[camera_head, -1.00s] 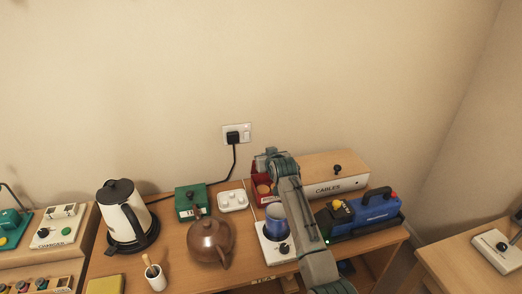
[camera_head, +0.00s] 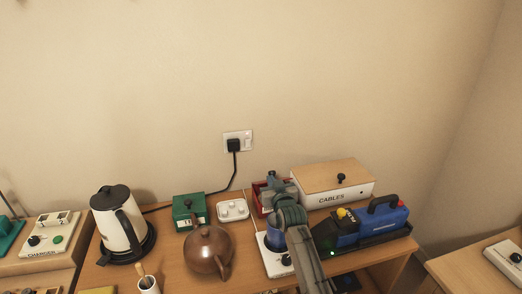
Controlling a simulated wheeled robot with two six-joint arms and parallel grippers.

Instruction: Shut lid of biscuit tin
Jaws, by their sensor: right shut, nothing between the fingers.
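The biscuit tin (camera_head: 257,199) looks like the red box at the back of the desk, left of the CABLES box. My right arm and gripper cover most of it, and I cannot make out its lid or how far open it is. My right gripper (camera_head: 271,178) is shut and empty, over the red tin; I cannot tell whether it touches it. My left gripper is not in view.
A brown teapot (camera_head: 208,252), green box (camera_head: 189,211) and kettle (camera_head: 118,226) stand left.

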